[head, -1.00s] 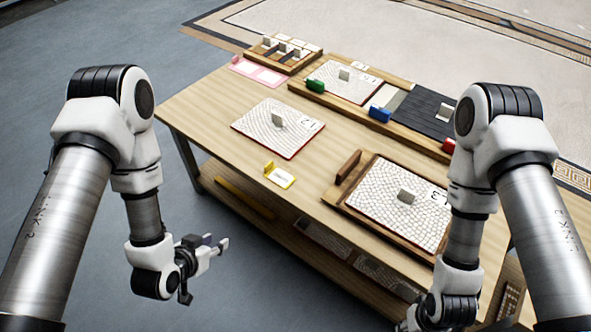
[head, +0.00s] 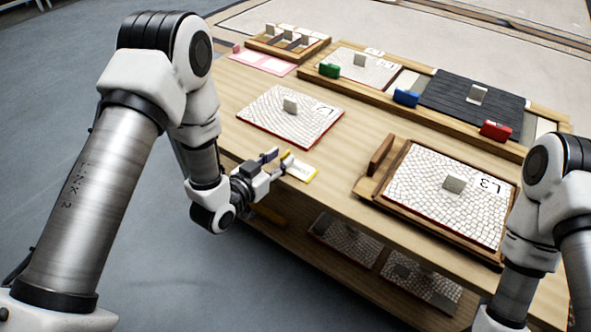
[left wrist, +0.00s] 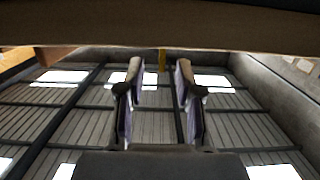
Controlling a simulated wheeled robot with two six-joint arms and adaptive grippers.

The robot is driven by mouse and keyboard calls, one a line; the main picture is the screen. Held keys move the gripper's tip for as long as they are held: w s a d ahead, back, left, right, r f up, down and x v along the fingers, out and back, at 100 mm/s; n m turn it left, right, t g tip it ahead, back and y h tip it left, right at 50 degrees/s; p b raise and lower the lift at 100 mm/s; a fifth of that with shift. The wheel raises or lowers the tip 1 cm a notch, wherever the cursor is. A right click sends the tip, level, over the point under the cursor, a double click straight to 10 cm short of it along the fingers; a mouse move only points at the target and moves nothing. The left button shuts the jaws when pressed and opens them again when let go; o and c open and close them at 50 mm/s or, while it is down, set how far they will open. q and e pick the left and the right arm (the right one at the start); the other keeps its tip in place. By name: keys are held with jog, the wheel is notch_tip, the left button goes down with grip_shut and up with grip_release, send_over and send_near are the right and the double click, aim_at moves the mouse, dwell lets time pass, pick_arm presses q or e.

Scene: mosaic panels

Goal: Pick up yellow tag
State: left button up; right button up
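The yellow tag lies near the front edge of the table: a white card (head: 301,173) with yellow edging and a small yellow upright grip (head: 286,154) at its left end. My left gripper (head: 273,164) is open at the table's front edge, just left of the tag, its fingers pointing toward the yellow grip. In the left wrist view, the two fingers (left wrist: 158,72) stand apart with nothing between them, and a small yellow strip (left wrist: 162,60) shows ahead in the gap. My right gripper is out of view; only part of its arm shows at the right.
A mosaic panel marked L2 (head: 315,117) lies behind the tag. A tray with panel L3 (head: 400,191) stands to the right. Green (head: 330,70), blue (head: 406,97) and red (head: 494,130) tags line the rear tray. The lower shelf holds more panels (head: 346,239).

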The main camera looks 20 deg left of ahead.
aim_at(282, 157)
pick_arm(q)
jog(key=x, duration=0.3)
jog(key=shift+a, duration=0.1)
grip_shut()
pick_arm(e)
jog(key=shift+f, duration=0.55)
